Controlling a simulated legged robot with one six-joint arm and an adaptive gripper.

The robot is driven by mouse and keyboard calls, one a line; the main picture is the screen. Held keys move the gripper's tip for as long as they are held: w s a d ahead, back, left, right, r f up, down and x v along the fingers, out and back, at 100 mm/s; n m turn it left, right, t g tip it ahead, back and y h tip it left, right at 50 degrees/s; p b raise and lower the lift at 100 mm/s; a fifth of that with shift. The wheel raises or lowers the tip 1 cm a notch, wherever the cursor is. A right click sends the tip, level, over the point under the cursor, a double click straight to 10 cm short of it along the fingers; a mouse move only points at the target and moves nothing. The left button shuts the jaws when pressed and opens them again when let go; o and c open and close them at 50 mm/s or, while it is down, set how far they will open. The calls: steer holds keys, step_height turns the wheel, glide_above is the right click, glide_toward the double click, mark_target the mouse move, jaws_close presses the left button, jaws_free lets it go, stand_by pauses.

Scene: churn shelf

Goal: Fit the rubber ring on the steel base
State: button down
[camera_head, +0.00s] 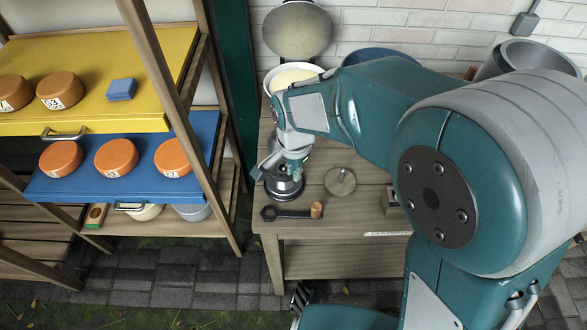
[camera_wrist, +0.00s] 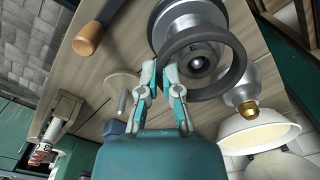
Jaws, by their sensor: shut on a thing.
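The steel base (camera_head: 284,187) stands on the wooden table near its left edge. In the wrist view its shiny flared body (camera_wrist: 182,18) and central hub show behind the ring. My gripper (camera_wrist: 162,73) is shut on the near edge of the dark rubber ring (camera_wrist: 238,62). The ring overlaps the base in the wrist view and is off-centre to it; whether it touches the base I cannot tell. In the head view my gripper (camera_head: 296,166) is right over the base, and the ring is hard to make out there.
A dark tool with a wooden end (camera_head: 316,210) lies in front of the base. A round disc with a pin (camera_head: 341,181) lies to the right. A white-rimmed vessel (camera_head: 291,74) stands behind. The shelf (camera_head: 172,60) with orange cheeses is at left.

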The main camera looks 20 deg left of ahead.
steer(key=shift+f, duration=0.7)
steer(key=c, duration=0.7)
jaws_free()
steer(key=o, duration=0.3)
stand_by(0.3)
steer(key=shift+r, duration=4.3)
